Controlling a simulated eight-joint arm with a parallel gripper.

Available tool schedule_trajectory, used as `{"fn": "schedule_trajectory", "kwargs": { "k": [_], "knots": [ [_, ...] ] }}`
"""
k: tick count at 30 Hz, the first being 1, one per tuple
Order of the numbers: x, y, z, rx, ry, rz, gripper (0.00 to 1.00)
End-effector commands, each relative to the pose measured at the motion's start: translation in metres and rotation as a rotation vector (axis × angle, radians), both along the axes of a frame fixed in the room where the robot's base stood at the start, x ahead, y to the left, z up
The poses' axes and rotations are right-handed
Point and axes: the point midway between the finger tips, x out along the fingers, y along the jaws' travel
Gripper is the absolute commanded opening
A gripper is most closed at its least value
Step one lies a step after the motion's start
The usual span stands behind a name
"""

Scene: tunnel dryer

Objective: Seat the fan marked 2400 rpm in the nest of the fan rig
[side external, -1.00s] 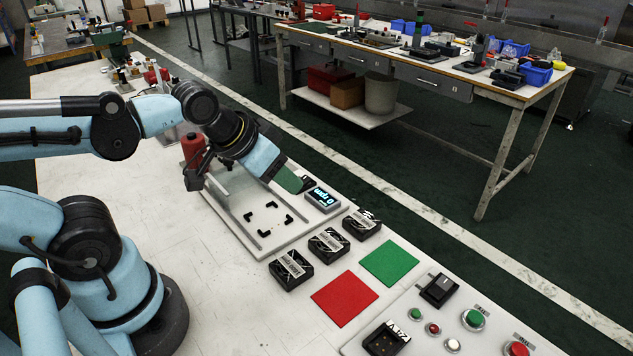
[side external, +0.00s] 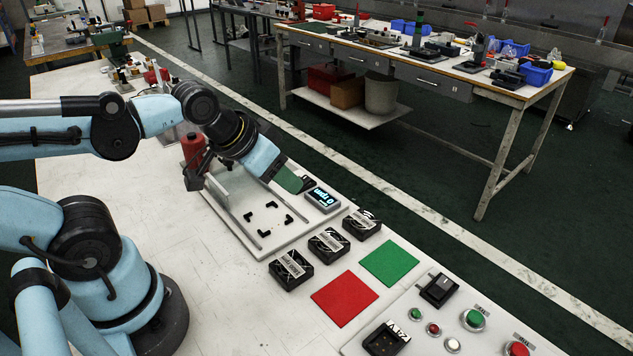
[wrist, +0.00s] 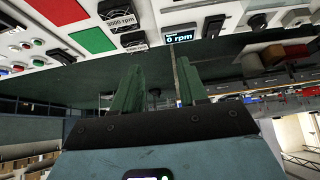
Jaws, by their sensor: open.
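Three black fans with white labels stand in a row in the side external view: a near one (side external: 291,269), a middle one (side external: 328,244) and a far one (side external: 361,224). Their labels are too small to read there. In the wrist view, one fan label (wrist: 122,21) ends in "000 rpm"; its first digit is unclear. The fan rig (side external: 225,228) is a pale plate. Its nest (side external: 268,217), marked by black corner pieces, is empty. The rig's display (side external: 322,199) reads 0 rpm. My gripper (side external: 293,184), with green fingers, is open and empty above the rig, near the display.
A red mat (side external: 344,301) and a green mat (side external: 390,262) lie right of the fans. A control panel (side external: 455,310) with buttons is at the front right. A red cylinder (side external: 193,150) stands behind the gripper. The pale table is clear left of the fans.

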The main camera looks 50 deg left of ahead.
Motion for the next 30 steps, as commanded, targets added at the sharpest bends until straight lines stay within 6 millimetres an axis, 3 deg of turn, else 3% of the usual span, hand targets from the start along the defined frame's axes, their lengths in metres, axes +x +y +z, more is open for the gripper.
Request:
{"fn": "schedule_trajectory", "kwargs": {
  "k": [9, 19, 30],
  "knots": [
    [0.0000, 0.0000, 0.0000, 0.000, 0.000, 0.000, 0.44],
    [0.0000, 0.0000, 0.0000, 0.000, 0.000, 0.000, 0.94],
    [0.0039, -0.0015, 0.0034, -0.002, 0.016, -0.002, 0.94]
  ]
}}
